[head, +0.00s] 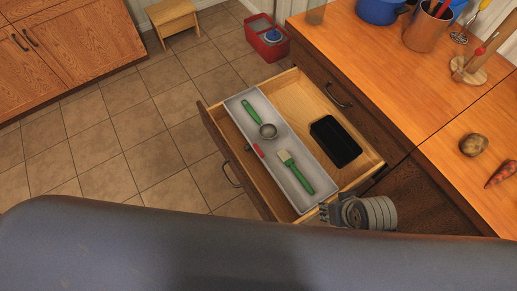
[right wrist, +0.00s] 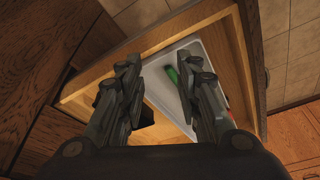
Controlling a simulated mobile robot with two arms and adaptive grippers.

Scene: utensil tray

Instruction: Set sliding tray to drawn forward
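The long light-grey sliding tray (head: 283,135) lies inside an open wooden drawer (head: 318,99), towards the drawer's front panel, with a strip of bare drawer floor between them. It holds a green-handled scoop (head: 252,113) and a green-handled brush (head: 296,172). A small red item (head: 258,150) shows at its front-side edge. My right gripper (head: 326,212) is at the drawer's near end, by the tray's near end. In the right wrist view my right gripper (right wrist: 160,75) is open, with part of the tray (right wrist: 160,96) visible between its fingers; contact is unclear. My left gripper is not in view.
A black box (head: 335,141) sits in the drawer on the cabinet side of the tray. The wooden counter (head: 420,85) holds a utensil pot (head: 427,27), a potato (head: 473,145) and a carrot (head: 502,174). A red bin (head: 267,40) and a stool (head: 172,18) stand on the tiled floor.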

